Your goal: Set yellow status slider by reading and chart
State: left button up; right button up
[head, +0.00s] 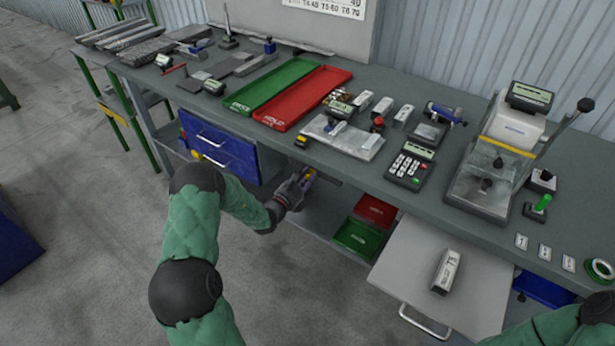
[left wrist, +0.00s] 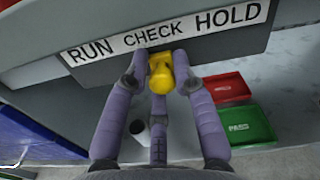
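The yellow status slider (left wrist: 160,76) sits under the word CHECK on the RUN CHECK HOLD label (left wrist: 165,35) at the bench's front edge. My left gripper (left wrist: 161,62) has its fingers closed in on both sides of the slider. In the head view my left gripper (head: 302,182) is at the bench front, with a bit of yellow showing at its tips. The chart (head: 325,8) on the back board is cut off by the picture's top. Displays show on the bench, including one on the press-like device (head: 530,95); their readings are too small to read. My right gripper is out of view.
Green (head: 270,84) and red (head: 304,97) trays lie on the bench. A keypad device (head: 409,168) stands near its front edge. Below are red (head: 375,211) and green (head: 360,237) bins. An open drawer (head: 485,285) holding a metal block (head: 446,271) juts out right.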

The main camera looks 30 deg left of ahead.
aim_at(297, 163)
pick_arm(q)
grip_shut()
jog(key=a, duration=0.6)
jog(key=shift+w+a, duration=0.25)
jog(key=shift+a, duration=0.1)
jog(key=o, duration=0.8)
grip_release()
jog(key=s, duration=1.2)
jog(key=shift+a, duration=0.45)
